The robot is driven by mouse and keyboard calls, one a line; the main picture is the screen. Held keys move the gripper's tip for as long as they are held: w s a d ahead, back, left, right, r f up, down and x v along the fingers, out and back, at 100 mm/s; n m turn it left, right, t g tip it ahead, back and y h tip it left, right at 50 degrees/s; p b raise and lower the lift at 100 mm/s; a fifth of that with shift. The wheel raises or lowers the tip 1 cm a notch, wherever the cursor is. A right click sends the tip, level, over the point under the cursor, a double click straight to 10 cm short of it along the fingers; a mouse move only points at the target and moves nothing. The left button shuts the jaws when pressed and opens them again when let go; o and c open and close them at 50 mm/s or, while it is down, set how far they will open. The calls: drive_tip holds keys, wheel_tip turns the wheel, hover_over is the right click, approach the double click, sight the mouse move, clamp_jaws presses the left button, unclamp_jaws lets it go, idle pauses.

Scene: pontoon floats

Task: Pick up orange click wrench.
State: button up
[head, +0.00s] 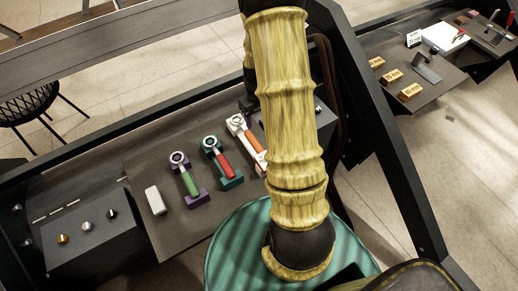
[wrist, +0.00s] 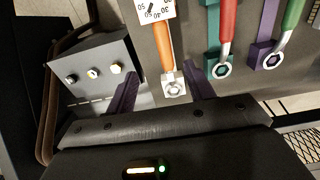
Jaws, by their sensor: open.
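The orange click wrench (head: 250,144) lies on the dark work surface, right of the red and green wrenches in the head view. My arm hides its lower right part there. In the wrist view, the orange wrench (wrist: 166,52) points up the picture, its pale square head with a ring (wrist: 173,86) nearest me. My gripper (wrist: 160,82) is open, its two dark purple fingers either side of the wrench head. Nothing shows between the fingers other than the wrench head, and I cannot tell the height gap.
The red wrench (head: 222,162) on a teal holder and the green wrench (head: 188,180) on a purple holder lie alongside. A white block (head: 155,200) is further left. A grey box with knobs (wrist: 92,72) stands close to the left finger in the wrist view.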

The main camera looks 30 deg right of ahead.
drive_tip(key=p, duration=0.2)
hover_over(256, 144)
drive_tip(key=f, duration=1)
drive_tip(key=shift+s+d, duration=0.15)
drive_tip(key=shift+d, duration=0.2)
drive_tip(key=shift+a+f+p, duration=0.15)
drive_tip(key=shift+f+p, duration=0.15)
drive_tip(key=shift+f, duration=0.65)
drive_tip(key=shift+a+f+p, duration=0.15)
drive_tip(key=shift+f+p, duration=0.1)
drive_tip(key=shift+f, duration=0.7)
drive_tip(key=shift+w+f, duration=0.2)
drive_tip(key=shift+f, duration=0.5)
clamp_jaws()
